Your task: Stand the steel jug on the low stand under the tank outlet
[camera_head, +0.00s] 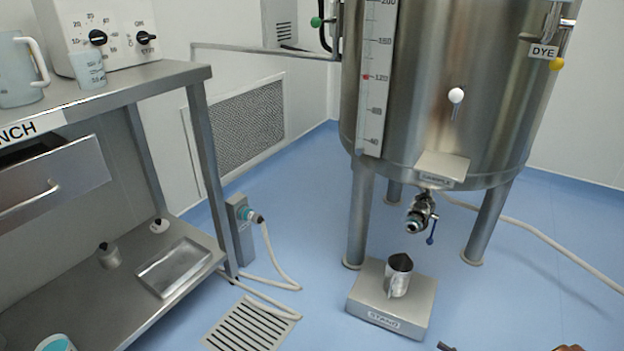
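The steel jug (398,283) stands upright on the low stand (410,310), a grey block labelled STAND on the floor. Its dark top faces up and its handle points toward me. The tank outlet (416,222), a valve with a blue lever, hangs under the steel tank (440,100), above and slightly right of the jug in the picture. There is a clear gap between them. Small dark parts show at the bottom edge, right of centre. They may belong to my gripper, but its fingers cannot be made out. Nothing visible touches the jug.
Tank legs (362,215) stand behind and beside the stand. A steel bench (130,90) with a lower shelf fills the left. A floor grate (250,325) and a hose (285,270) lie between. Another hose (540,230) runs right.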

